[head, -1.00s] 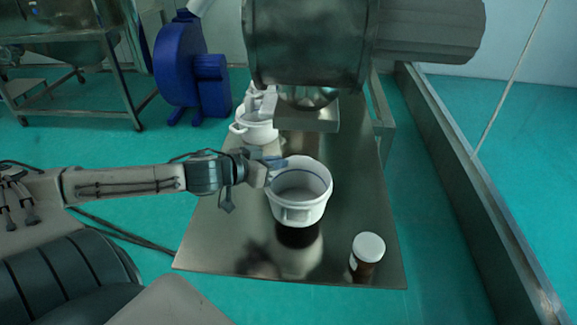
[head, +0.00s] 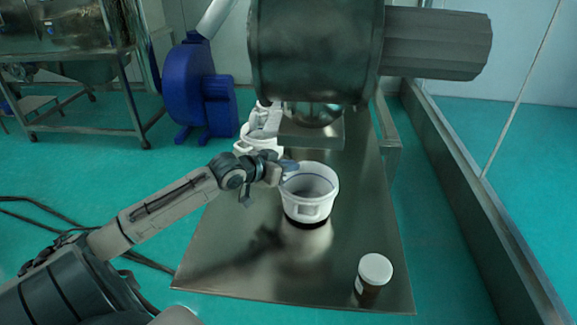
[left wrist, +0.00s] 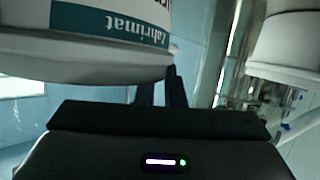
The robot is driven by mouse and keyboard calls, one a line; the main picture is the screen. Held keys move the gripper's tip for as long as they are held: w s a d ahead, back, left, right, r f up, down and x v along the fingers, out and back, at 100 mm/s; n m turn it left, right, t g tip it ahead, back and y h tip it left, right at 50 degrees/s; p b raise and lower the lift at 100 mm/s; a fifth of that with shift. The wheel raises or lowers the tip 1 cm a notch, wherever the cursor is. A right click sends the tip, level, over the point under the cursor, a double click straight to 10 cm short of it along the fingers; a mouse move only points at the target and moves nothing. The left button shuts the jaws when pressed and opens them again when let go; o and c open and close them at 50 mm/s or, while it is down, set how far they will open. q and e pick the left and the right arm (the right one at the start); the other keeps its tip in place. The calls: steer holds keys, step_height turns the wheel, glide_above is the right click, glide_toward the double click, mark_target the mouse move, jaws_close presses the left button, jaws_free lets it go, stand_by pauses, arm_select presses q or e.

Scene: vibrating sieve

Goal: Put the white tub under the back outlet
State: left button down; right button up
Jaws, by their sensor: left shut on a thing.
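In the head view a white tub (head: 310,203) is at the middle of the metal table, upright. My left gripper (head: 289,170) is shut on the left side of its rim. A dark band shows right under the tub, so it seems a little above the table top. A second white tub (head: 258,146) stands further back on the left, under a pale spout (head: 264,120) of the machine. In the left wrist view a white tub wall with a lettered label (left wrist: 110,22) fills the upper left. My right gripper is out of view.
The big metal sieve drum (head: 315,55) hangs over the back of the table (head: 350,225), with a square block (head: 312,132) below it. A brown jar with a white lid (head: 375,270) stands at the front right. The front left of the table is clear.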

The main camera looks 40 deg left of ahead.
arm_select(q)
steer(key=shift+f, duration=0.55)
steer(key=c, duration=1.5)
jaws_free()
